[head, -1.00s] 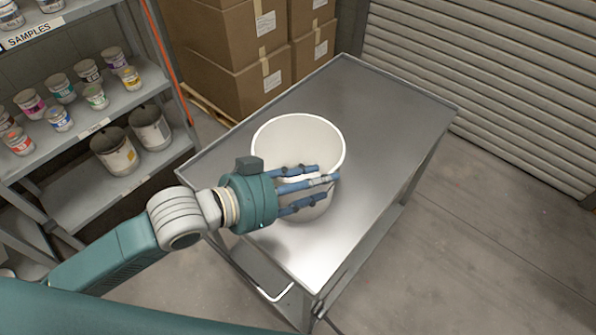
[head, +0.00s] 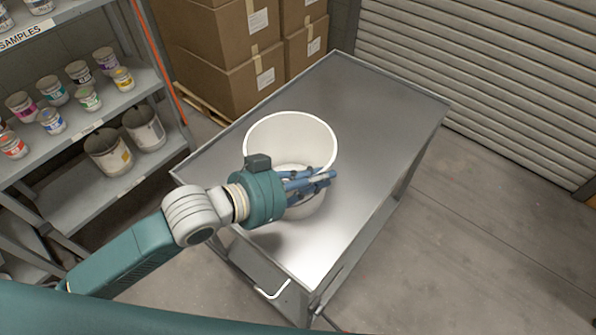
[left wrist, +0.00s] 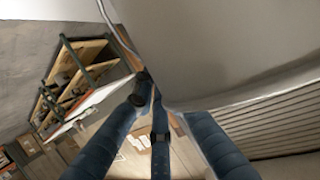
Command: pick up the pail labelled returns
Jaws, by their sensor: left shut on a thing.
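A large white open pail (head: 290,133) stands upright at the metal cart's top (head: 375,100) in the head view. No label shows on its visible sides. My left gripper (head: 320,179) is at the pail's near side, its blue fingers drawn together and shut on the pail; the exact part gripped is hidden. In the left wrist view the pail's pale wall (left wrist: 220,50) fills the upper right, close beside the fingers of my left gripper (left wrist: 152,108). I cannot tell whether the pail's base touches the cart. My right gripper is out of view.
A shelf rack (head: 75,135) at the left holds several small paint cans and two larger grey pails (head: 108,152). Stacked cardboard boxes (head: 230,75) stand behind the cart. A ribbed shutter (head: 480,70) is at the right. The cart's far end is clear.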

